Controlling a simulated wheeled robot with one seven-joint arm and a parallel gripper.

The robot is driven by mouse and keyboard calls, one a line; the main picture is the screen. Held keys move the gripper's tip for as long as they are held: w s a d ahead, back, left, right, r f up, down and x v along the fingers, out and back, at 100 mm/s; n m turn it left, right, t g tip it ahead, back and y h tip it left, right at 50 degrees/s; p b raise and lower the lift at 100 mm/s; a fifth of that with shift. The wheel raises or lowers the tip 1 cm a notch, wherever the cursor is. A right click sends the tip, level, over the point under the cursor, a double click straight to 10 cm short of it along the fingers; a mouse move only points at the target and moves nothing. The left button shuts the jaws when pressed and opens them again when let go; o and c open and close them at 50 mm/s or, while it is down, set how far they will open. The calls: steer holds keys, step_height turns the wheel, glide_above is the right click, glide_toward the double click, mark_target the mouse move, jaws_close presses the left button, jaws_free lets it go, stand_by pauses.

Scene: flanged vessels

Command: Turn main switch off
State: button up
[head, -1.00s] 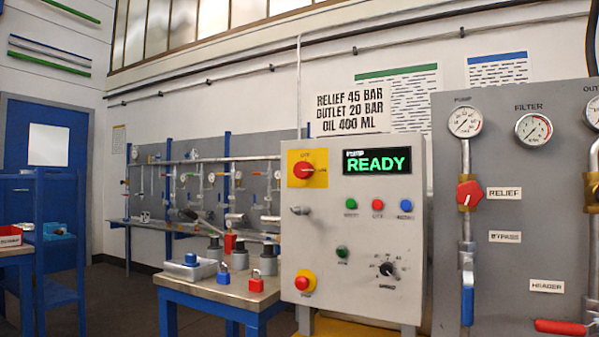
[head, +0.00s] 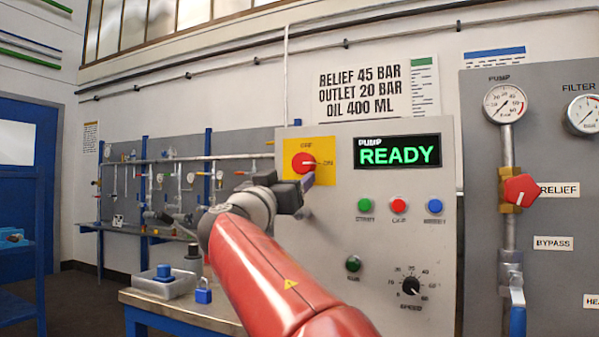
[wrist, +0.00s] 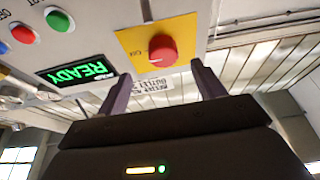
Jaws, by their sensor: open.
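The main switch is a red round knob (head: 303,163) on a yellow plate (head: 325,151) at the upper left of the grey pump panel. Its pointer is toward the ON mark at the right, with OFF marked above. My gripper (head: 308,182) is in front of the panel, just below the knob. In the wrist view the red knob (wrist: 162,49) shows beyond the two fingers, between them. My gripper (wrist: 158,85) is open, with nothing between its fingers, and seems apart from the knob.
The green display (head: 400,152) reads READY. Green, red and blue buttons (head: 398,205) and a black speed dial (head: 411,286) lie right of my arm. A bench (head: 190,306) with a tray (head: 165,284) and a blue padlock (head: 203,291) stands at lower left.

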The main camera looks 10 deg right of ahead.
mark_target(301, 163)
steer(key=p+x, duration=0.1)
steer(key=x, duration=0.1)
steer(key=p+x, duration=0.1)
steer(key=x, duration=0.1)
steer(key=r+p+x, duration=0.1)
steer(key=p+x, duration=0.1)
steer(key=shift+w+a+r, duration=0.1)
steer(key=shift+w+r, duration=0.15)
steer(key=shift+w+d+r, duration=0.1)
steer(key=shift+w+d, duration=0.3)
steer(key=shift+w, duration=0.1)
steer(key=c, duration=1)
